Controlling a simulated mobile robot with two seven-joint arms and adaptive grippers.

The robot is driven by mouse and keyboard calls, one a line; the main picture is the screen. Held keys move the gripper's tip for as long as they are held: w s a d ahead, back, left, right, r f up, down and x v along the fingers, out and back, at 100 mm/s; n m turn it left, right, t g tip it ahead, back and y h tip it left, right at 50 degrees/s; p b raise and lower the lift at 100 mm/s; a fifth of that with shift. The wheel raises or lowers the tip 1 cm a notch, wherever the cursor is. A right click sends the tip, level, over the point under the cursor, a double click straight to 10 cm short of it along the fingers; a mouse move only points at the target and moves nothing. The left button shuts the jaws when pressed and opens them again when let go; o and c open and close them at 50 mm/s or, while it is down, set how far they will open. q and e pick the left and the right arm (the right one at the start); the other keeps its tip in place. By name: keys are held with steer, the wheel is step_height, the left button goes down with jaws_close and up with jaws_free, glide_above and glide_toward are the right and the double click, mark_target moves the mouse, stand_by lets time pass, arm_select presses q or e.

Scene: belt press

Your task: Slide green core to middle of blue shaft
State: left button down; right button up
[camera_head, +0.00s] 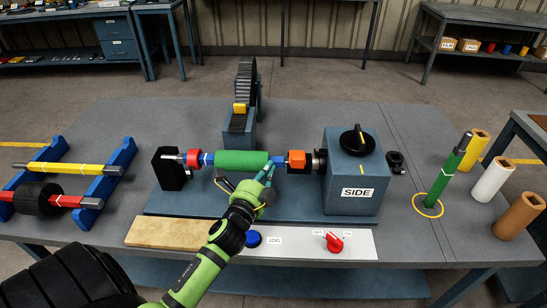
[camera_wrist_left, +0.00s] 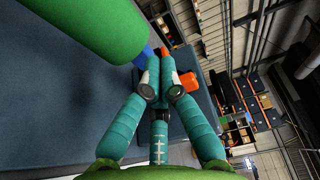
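The green core (camera_head: 240,161) sits around the blue shaft (camera_head: 278,160), which lies level across the machine. A short blue piece shows left of the core, beside a red collar (camera_head: 193,158). Another shows on the right, before an orange block (camera_head: 296,159). My left gripper (camera_head: 267,172) is at the core's right end, at its front side; contact is unclear. In the left wrist view its fingers (camera_wrist_left: 160,75) are together with nothing seen between them. The core (camera_wrist_left: 85,25) is large at upper left there, beside the fingers. My right gripper is not in view.
In front are a blue JOG button (camera_head: 253,239) and a red switch (camera_head: 334,241). An upright green roller (camera_head: 445,180) stands farther right.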

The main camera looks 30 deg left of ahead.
mark_target(264, 156)
arm_select(q)
steer(key=x, duration=0.4)
steer(key=shift+f, duration=0.1)
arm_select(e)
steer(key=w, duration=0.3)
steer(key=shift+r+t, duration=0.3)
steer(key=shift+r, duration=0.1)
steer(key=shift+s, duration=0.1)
arm_select(q)
steer(key=shift+s+a+p, duration=0.25)
steer(key=shift+s+a, duration=0.25)
steer(key=shift+a, duration=0.25)
steer(key=shift+s+a+p, duration=0.25)
steer(key=shift+s+a, duration=0.2)
steer(key=shift+a, duration=0.35)
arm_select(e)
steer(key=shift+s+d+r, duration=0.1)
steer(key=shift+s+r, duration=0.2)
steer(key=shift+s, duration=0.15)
